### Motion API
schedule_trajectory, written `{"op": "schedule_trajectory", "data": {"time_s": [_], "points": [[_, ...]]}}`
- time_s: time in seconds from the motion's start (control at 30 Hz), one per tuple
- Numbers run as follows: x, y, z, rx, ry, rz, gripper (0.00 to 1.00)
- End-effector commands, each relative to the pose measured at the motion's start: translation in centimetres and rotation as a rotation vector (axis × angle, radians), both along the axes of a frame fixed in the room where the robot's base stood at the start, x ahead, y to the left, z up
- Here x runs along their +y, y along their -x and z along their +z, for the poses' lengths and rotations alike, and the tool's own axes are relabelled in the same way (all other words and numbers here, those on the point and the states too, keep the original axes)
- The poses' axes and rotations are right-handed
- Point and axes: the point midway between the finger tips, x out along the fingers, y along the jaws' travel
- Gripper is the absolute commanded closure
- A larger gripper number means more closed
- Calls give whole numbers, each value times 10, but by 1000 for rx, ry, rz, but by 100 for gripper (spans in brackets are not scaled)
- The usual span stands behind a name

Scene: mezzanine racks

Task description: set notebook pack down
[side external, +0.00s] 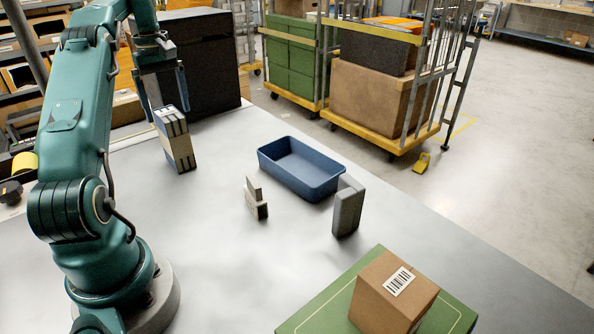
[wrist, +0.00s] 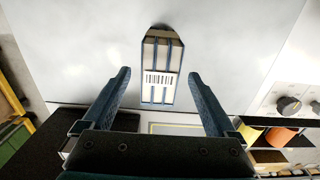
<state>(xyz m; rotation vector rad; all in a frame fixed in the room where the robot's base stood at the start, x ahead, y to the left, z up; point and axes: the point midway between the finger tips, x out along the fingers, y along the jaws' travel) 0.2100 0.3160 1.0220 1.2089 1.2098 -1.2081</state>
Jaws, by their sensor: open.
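The notebook pack (side external: 178,148) is a block with blue and cream stripes on top. It stands upright on the grey table at the left, near the black box. In the wrist view the pack (wrist: 162,55) shows a white barcode label and lies between the fingers, with a gap on each side. My gripper (side external: 165,97) is above the pack, pointing down, with its blue fingers spread. In the wrist view the open gripper (wrist: 160,73) holds nothing.
A blue tray (side external: 268,160) is at the table's middle, with a small beige object (side external: 257,205) and a grey block (side external: 348,208) near it. A carton (side external: 385,300) sits on a green mat (side external: 310,313). A black box (side external: 205,60) stands behind the pack.

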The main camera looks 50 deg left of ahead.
Motion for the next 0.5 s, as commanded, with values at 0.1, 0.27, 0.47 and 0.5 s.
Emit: {"op": "schedule_trajectory", "data": {"time_s": [0.1,0.27,0.47,0.5], "points": [[0,0,5,0,-1,0,8],[-5,-4,12,-3,-5,-20,8],[-48,-34,40,-33,-56,-208,8],[-64,-42,48,-44,-73,-269,8]]}}
